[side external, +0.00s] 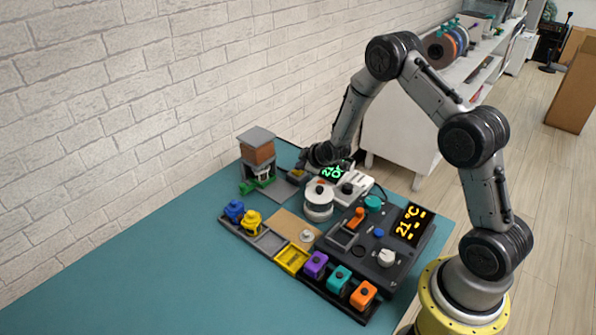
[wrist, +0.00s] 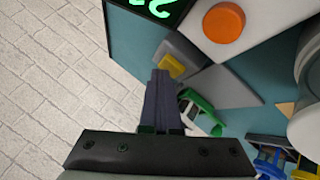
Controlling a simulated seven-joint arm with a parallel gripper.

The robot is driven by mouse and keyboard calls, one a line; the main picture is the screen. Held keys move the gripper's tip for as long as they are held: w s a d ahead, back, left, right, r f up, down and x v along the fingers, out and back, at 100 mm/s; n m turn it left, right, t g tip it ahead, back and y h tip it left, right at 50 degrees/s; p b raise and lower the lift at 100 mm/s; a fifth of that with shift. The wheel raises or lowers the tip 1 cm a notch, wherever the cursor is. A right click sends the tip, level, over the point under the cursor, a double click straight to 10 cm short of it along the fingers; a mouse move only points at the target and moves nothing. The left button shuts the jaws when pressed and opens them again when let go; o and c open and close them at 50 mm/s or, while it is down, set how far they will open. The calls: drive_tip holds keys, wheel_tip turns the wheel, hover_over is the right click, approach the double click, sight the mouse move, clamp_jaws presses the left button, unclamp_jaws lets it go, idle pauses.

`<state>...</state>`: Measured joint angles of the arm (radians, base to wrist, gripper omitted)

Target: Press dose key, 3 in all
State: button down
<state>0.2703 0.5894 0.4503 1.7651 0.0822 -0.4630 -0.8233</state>
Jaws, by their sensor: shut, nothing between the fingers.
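A yellow key (wrist: 173,66) sits on a small grey block at the wall-side edge of the bench; I take it for the dose key, though no label is legible. In the side view the yellow key (side external: 297,174) is small, just below my gripper (side external: 301,163). In the wrist view my gripper (wrist: 160,76) is shut and empty, its fingertips at the key's near edge, partly overlapping the block. I cannot tell whether they touch the key. The dispenser (side external: 257,150) with a brown-filled hopper and green lever stands to the left.
A white device with a green-digit display (side external: 333,172) stands close on the right; its orange button (wrist: 224,22) shows in the wrist view. A white round container (side external: 319,202), a dark panel reading 21 °C (side external: 411,224) and a tray of coloured blocks (side external: 268,241) fill the middle. The front-left bench is clear.

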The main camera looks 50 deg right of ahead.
sight(301, 173)
drive_tip(key=shift+r, duration=0.6)
drive_tip(key=shift+r, duration=0.1)
drive_tip(key=shift+r, duration=2.45)
idle(0.5)
wheel_tip(301, 173, up, 4)
drive_tip(key=shift+f, duration=0.1)
idle(0.4)
drive_tip(key=shift+f, duration=4.4)
drive_tip(key=shift+f, duration=0.15)
